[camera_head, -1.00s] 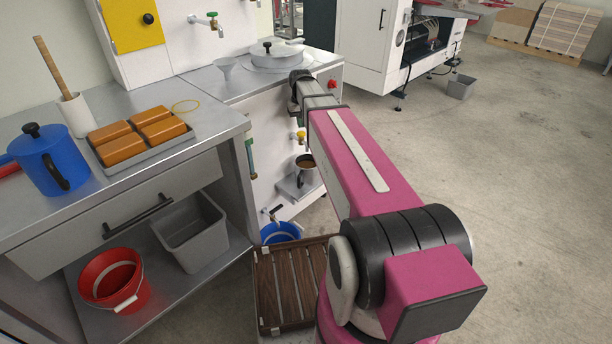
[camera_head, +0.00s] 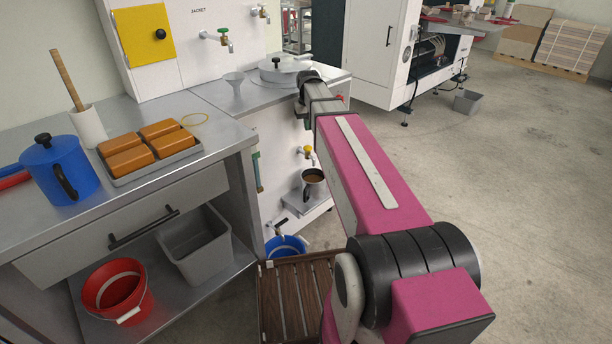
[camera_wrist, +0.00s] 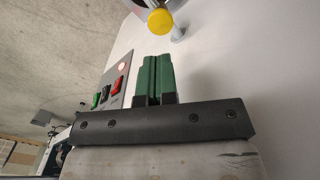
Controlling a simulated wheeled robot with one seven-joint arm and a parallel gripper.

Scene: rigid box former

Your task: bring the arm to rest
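My pink and grey arm (camera_head: 372,170) reaches forward over the right side of the wooden slatted platform towards the white machine. Its far end is a dark joint (camera_head: 309,76) beside the machine's top; the gripper itself cannot be made out in the head view. In the wrist view my gripper (camera_wrist: 154,62) shows two green fingers lying side by side, shut, with nothing seen between them. A yellow knob (camera_wrist: 160,21) is just beyond the fingertips in that view; I cannot tell the exact gap.
A mug of brown liquid (camera_head: 313,184) stands on a small shelf under a yellow-handled tap. A lidded pot (camera_head: 277,71) is on the machine top. The left counter holds a blue jug (camera_head: 60,170) and a tray of brown blocks (camera_head: 150,152). Open floor (camera_head: 520,190) lies right.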

